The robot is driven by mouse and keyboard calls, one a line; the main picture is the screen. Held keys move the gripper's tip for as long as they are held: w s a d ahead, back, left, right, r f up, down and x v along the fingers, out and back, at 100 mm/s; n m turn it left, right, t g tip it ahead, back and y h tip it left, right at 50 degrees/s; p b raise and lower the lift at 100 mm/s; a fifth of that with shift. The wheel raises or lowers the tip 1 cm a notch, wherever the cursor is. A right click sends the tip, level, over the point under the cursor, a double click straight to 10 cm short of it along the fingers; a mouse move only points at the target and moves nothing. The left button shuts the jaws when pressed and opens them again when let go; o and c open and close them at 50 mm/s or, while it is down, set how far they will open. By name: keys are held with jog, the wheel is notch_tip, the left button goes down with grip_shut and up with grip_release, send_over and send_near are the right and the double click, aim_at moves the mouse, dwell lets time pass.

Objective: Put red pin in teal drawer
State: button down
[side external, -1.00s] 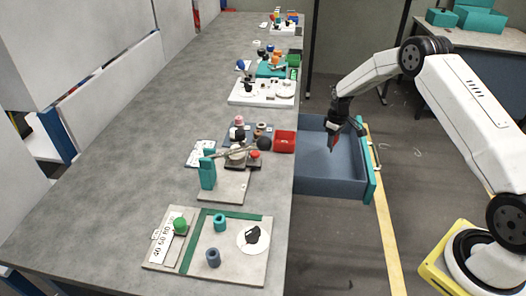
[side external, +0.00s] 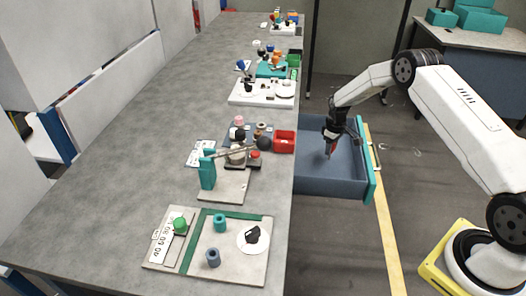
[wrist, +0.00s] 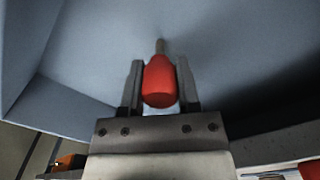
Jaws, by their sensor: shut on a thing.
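The red pin (wrist: 159,82) is between the two fingers of my gripper (wrist: 160,88) in the wrist view. Its thin grey tip points away from the gripper. In the side view my gripper (side external: 331,141) is shut on the red pin (side external: 329,149) and holds it inside the open teal drawer (side external: 369,180). The drawer has a teal front and blue-grey inner walls and floor, and it is pulled out from the table's right side. I cannot tell whether the pin's tip touches the drawer floor.
The grey table (side external: 130,140) lies left of the drawer. A red bin (side external: 285,141) stands at its edge near the drawer. A board with a teal post (side external: 207,170) and a board with cylinders (side external: 219,223) stand nearer. The rest of the drawer looks empty.

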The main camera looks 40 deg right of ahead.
jog(key=shift+c, duration=1.6)
grip_release()
notch_tip(320, 180, up, 12)
jog(key=shift+f, duration=0.15)
jog(key=shift+r, duration=0.25)
